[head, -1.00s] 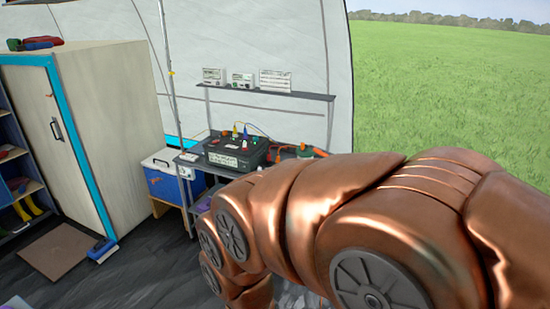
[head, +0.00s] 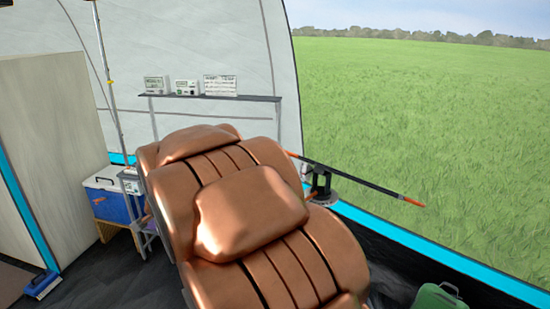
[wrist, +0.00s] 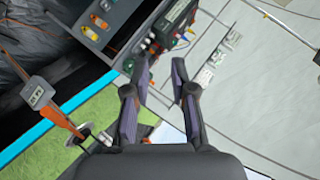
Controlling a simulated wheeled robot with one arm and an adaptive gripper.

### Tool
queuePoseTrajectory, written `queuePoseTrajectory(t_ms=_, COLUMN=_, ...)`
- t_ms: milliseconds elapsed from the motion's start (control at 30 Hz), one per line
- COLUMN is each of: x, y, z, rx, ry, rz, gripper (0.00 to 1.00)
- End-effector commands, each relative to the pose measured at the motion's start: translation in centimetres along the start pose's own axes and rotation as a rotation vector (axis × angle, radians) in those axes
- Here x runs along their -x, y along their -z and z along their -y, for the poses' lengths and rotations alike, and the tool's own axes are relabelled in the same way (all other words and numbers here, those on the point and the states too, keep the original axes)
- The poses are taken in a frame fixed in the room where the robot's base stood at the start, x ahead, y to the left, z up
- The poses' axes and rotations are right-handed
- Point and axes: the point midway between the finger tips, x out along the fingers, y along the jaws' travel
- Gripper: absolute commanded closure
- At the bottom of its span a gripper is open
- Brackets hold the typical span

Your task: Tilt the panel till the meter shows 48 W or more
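My gripper (wrist: 160,72) is open in the wrist view, its two dark fingers apart with nothing seen between them. In the head view my copper arm hides it. In the wrist view an orange-and-grey handle-like part (wrist: 50,105) is left of my fingers. No panel face is clearly visible.
A white printed card (head: 221,85) is on the grey shelf (head: 250,98). A blue cool box (head: 112,205) stands at left. A green container (head: 438,297) is on the floor at lower right. The wrist view shows a bench with a black wired box (wrist: 172,22) above my fingers.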

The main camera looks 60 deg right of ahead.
Motion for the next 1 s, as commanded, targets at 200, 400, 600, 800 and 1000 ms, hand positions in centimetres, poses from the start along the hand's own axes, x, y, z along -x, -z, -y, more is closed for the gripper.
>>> queuePoseTrajectory(t_ms=200, x=-3.9, y=12.8, z=-2.3, rx=-0.328, ry=0.125, rz=-0.403, gripper=0.75)
queuePoseTrajectory(t_ms=400, x=-3.1, y=22.4, z=-5.8, rx=-0.529, ry=0.248, rz=-0.726, gripper=0.75)
queuePoseTrajectory(t_ms=600, x=-1.4, y=27.0, z=-8.1, rx=-0.611, ry=0.326, rz=-0.905, gripper=0.75)
queuePoseTrajectory(t_ms=800, x=-1.1, y=28.5, z=-8.4, rx=-0.627, ry=0.345, rz=-0.942, gripper=0.75)
queuePoseTrajectory(t_ms=1000, x=-2.3, y=30.4, z=-8.4, rx=-0.624, ry=0.341, rz=-0.943, gripper=0.75)
